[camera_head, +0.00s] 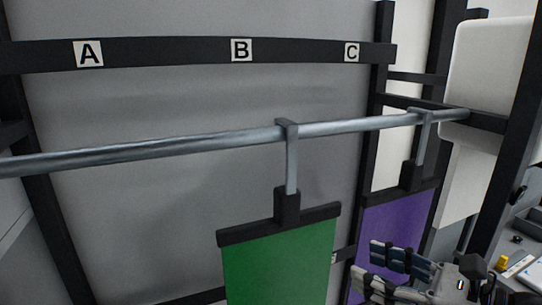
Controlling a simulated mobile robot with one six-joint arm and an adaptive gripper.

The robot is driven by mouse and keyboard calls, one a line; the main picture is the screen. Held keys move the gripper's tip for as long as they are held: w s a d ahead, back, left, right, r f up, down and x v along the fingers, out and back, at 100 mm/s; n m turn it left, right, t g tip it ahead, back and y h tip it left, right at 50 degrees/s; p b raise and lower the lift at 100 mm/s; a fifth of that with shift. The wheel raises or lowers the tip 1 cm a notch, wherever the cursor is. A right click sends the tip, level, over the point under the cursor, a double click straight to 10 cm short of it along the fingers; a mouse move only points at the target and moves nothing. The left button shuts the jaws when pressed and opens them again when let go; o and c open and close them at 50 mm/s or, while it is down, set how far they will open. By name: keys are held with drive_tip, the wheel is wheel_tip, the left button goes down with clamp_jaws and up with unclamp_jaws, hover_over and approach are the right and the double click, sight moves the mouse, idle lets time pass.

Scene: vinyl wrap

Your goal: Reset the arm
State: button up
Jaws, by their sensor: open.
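My gripper (384,270) shows at the lower right, its fingers pointing left and spread apart, with nothing between them. It overlaps the lower part of the purple sheet (388,228) in the picture and sits to the right of the green sheet (281,262). The wrist behind it runs off toward the bottom right. Whether the fingers touch a sheet cannot be told.
A metal rail (190,146) crosses the view. The green sheet hangs from it by a hook (291,160) below label B (241,50), and the purple sheet by another hook (422,140) at the right. Label A (88,54) and its rail stretch are empty. A cluttered surface (525,240) lies lower right.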

drive_tip(key=s+a+f+n+g+b, duration=0.35)
drive_tip(key=a+f+g, duration=0.2)
drive_tip(key=f, duration=0.35)
drive_tip(key=s+a+f+n+g+b, duration=0.3)
drive_tip(key=s+a+f+n+g, duration=0.25)
drive_tip(key=f, duration=0.35)
drive_tip(key=s+d+f+n+t+h+b, duration=0.2)
drive_tip(key=f+n+h+b, duration=0.3)
drive_tip(key=n, duration=0.3)
drive_tip(key=s+d+f+n+t+h+b, duration=0.2)
drive_tip(key=f+n+h+b, duration=0.4)
drive_tip(key=n, duration=0.3)
drive_tip(key=shift+s+d+f+b, duration=0.2)
drive_tip(key=shift+s+d+b, duration=0.25)
drive_tip(key=shift+s+d, duration=0.4)
drive_tip(key=shift+s, duration=0.1)
